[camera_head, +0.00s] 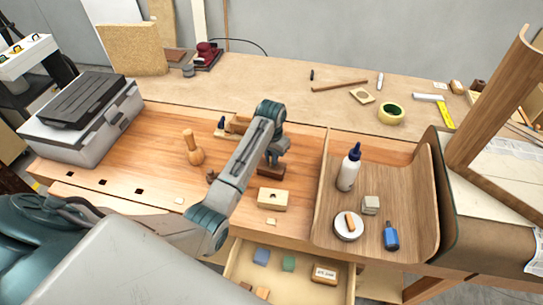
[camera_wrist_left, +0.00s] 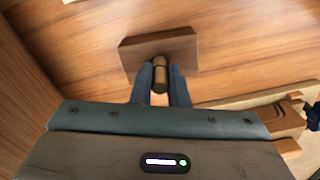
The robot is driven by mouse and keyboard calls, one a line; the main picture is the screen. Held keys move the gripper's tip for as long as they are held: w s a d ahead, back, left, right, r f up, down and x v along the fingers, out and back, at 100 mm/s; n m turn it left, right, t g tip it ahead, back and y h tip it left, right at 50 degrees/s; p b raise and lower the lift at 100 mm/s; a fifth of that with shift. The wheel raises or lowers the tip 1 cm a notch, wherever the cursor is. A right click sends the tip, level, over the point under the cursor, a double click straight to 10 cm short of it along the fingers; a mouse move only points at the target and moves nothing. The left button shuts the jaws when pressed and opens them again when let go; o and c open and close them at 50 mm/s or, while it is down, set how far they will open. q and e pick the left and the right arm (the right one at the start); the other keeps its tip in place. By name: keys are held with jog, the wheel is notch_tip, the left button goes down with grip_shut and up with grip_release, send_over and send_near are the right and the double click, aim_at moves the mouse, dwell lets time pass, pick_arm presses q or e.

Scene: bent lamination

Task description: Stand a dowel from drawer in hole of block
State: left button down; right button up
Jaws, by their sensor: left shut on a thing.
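My left gripper (camera_head: 273,160) is over the wooden bench, its jaws small and partly hidden by the arm in the head view. In the left wrist view the gripper (camera_wrist_left: 160,82) is shut on a short brown dowel (camera_wrist_left: 160,74). A dark brown block (camera_wrist_left: 158,46) lies just beyond the fingertips, and the dowel's far end overlaps its edge. I cannot tell if the dowel is in a hole or touching the block. The dark block (camera_head: 270,172) shows below the gripper in the head view. The open drawer (camera_head: 237,268) is below the bench edge. My right gripper is not in view.
A pale block with a dark spot on top (camera_head: 272,199) sits nearer the bench edge. A wooden mallet (camera_head: 193,147) stands left. A grey case (camera_head: 88,130) is far left.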

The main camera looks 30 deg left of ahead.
pick_arm(q)
jog(key=shift+f, duration=0.35)
dwell(0.4)
jog(key=c, duration=0.9)
grip_release()
jog(key=shift+r, duration=0.1)
jog(key=shift+r, duration=3.95)
jog(key=shift+f, duration=0.1)
